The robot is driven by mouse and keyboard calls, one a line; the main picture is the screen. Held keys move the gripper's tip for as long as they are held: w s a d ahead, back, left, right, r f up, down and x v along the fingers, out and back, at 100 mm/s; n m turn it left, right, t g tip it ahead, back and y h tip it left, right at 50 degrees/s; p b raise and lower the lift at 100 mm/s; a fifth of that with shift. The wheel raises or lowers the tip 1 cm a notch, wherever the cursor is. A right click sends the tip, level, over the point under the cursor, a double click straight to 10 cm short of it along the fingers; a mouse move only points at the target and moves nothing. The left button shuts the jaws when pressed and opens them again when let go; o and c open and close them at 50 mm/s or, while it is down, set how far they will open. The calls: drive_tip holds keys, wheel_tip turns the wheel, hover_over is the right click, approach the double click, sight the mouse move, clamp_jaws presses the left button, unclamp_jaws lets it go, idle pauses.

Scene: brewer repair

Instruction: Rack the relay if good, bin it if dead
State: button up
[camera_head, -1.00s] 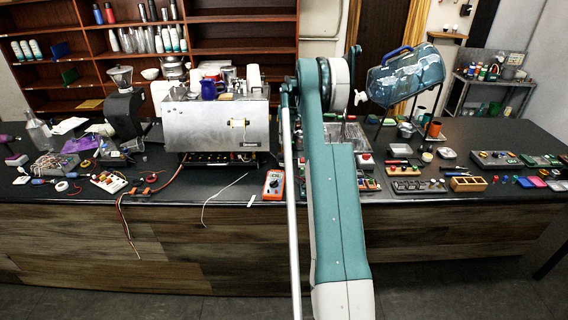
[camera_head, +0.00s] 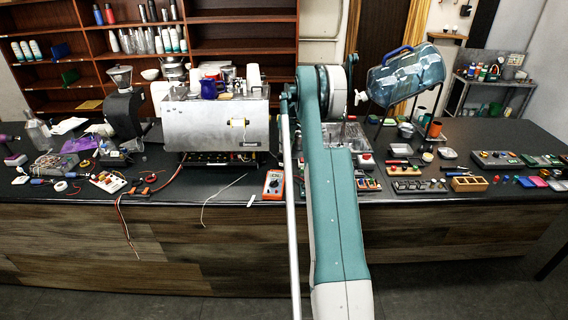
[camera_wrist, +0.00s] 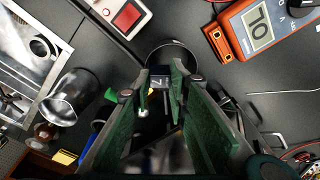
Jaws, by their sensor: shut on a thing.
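In the wrist view my gripper (camera_wrist: 163,84) points down at the black counter, its green-padded fingers close together on a small dark block with a light mark on its face, which looks like the relay (camera_wrist: 159,77). A round, thin-rimmed container (camera_wrist: 187,48) lies below and just beyond the fingertips. I cannot tell whether it is the bin, or how far below the relay it is. In the head view my arm hides the gripper and the relay. I cannot pick out the relay rack for sure.
An orange multimeter (camera_head: 273,184) lies near the counter's front edge; it also shows in the wrist view (camera_wrist: 258,28). The steel brewer (camera_head: 217,125) stands left of my arm.

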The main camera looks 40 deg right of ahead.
drive_tip(key=o, duration=0.9)
drive_tip(key=shift+r, duration=0.15)
drive_tip(key=r, duration=0.4)
drive_tip(key=s+r, duration=0.1)
drive_tip(key=r, duration=0.6)
drive_tip(key=shift+s+r, duration=0.2)
drive_tip(key=shift+r, duration=0.15)
drive_tip(key=shift+a, duration=0.1)
